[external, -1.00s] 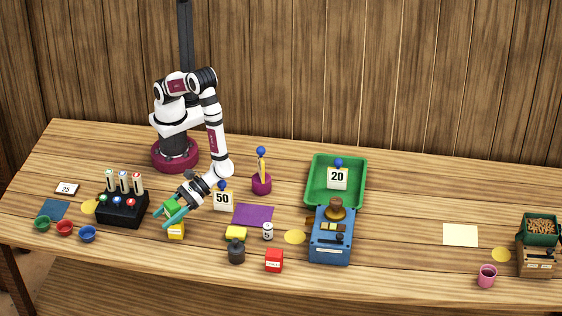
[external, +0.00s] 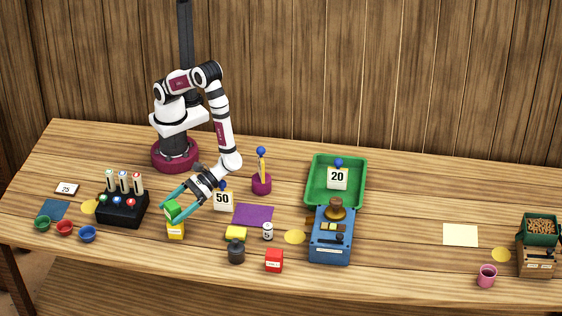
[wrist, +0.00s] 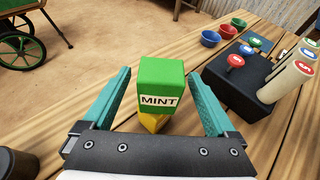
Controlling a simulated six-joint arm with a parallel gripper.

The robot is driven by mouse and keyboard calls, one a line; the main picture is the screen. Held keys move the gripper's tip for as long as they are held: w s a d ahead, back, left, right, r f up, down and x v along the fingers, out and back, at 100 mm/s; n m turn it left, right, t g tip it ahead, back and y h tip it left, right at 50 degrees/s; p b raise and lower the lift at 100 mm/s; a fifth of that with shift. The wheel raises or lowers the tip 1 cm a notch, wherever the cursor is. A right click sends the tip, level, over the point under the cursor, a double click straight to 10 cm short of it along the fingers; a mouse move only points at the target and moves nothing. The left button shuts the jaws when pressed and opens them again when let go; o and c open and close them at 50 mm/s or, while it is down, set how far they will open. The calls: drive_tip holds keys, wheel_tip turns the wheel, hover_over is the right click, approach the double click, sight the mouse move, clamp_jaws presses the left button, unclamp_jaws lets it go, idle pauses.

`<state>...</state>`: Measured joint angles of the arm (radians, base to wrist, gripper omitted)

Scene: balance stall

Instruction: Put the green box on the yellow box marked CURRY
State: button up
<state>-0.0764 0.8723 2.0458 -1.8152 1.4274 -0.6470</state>
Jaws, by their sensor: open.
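The green box (external: 172,209), labelled MINT in the wrist view (wrist: 160,85), sits on top of a yellow box (external: 176,231), a little turned relative to it. Only a bit of the yellow box (wrist: 152,122) shows below the green one in the wrist view, and its label is too small to read. My gripper (external: 172,214) is open, with its teal fingers on either side of the green box. In the wrist view there are gaps between both fingers and the green box.
A black rack (external: 122,208) with stamps stands just left of the boxes. Three small bowls, green, red and blue (external: 88,234), lie further left. A price card marked 50 (external: 223,201), a yellow block (external: 236,233) and a dark jar (external: 236,252) stand to the right.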

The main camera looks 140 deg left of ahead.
drive_tip(key=v, duration=0.8)
drive_tip(key=s+a+r+m+g+y, duration=0.2)
drive_tip(key=s+r+m+g+y, duration=0.35)
drive_tip(key=s+m, duration=0.6)
drive_tip(key=s+a+r+m+t+y, duration=0.5)
drive_tip(key=s+a+m+y, duration=0.4)
drive_tip(key=a+m, duration=0.3)
drive_tip(key=shift+s+a+r+y, duration=0.15)
drive_tip(key=shift+s+r+y, duration=0.1)
drive_tip(key=shift+s+y, duration=0.1)
